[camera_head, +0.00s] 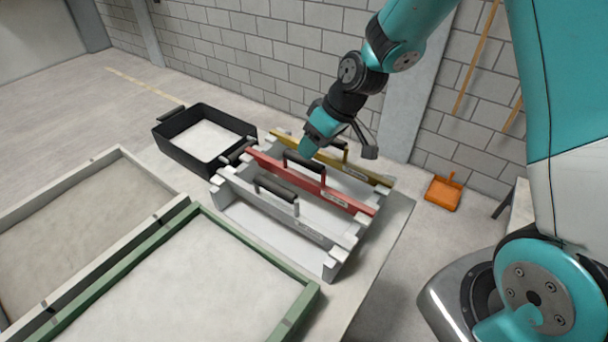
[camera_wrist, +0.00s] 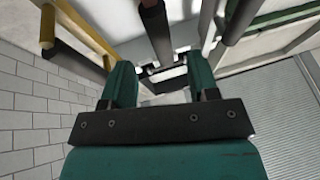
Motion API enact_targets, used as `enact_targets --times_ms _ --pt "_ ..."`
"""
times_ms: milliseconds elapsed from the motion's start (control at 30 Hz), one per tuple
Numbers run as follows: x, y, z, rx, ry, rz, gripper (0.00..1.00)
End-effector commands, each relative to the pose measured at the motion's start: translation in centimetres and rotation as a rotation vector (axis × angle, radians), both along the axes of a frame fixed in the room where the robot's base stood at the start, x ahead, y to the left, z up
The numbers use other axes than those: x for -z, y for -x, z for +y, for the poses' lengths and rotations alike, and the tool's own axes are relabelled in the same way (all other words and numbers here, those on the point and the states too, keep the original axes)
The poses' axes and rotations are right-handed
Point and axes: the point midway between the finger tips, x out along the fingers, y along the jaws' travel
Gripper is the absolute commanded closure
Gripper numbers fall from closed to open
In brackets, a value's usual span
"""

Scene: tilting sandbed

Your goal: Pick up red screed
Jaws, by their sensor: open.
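The red screed (camera_head: 335,191) is a long red bar with a black handle (camera_head: 304,161). It rests in the middle of a grey rack (camera_head: 331,262), between a yellow screed (camera_head: 365,172) behind and a grey screed (camera_head: 297,222) in front. My gripper (camera_head: 307,147) is just above the red screed's handle, pointing down. In the wrist view its two teal fingers (camera_wrist: 160,72) stand apart with nothing gripped. A dark handle (camera_wrist: 156,30) shows beyond and between them, probably the red screed's. The red bar itself cannot be made out in that view.
A black tray (camera_head: 183,157) with pale contents stands behind the rack at left. A green-framed sandbed (camera_head: 150,243) and a grey-framed one (camera_head: 23,208) lie at front left. An orange dustpan (camera_head: 442,193) lies by the brick wall. The yellow and grey screeds' handles flank the gripper closely.

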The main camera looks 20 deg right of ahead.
Motion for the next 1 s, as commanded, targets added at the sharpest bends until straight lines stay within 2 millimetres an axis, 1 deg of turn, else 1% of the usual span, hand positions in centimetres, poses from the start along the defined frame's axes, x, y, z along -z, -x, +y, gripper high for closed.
enact_targets --times_ms 167,267,433,533,600,1000 --pt "0.9 -0.2 0.5 -0.001 0.0 0.001 0.45" --pt "1.9 -0.5 1.0 -0.002 -0.001 0.004 0.45" --pt "4.2 -1.1 2.0 -0.001 0.0 0.003 0.45" --pt "5.0 -1.4 2.2 -0.001 0.0 0.002 0.45" --pt "5.3 -1.4 2.3 0.0 0.0 0.0 0.45" --pt "5.4 -1.4 2.4 0.0 0.0 0.0 0.45"
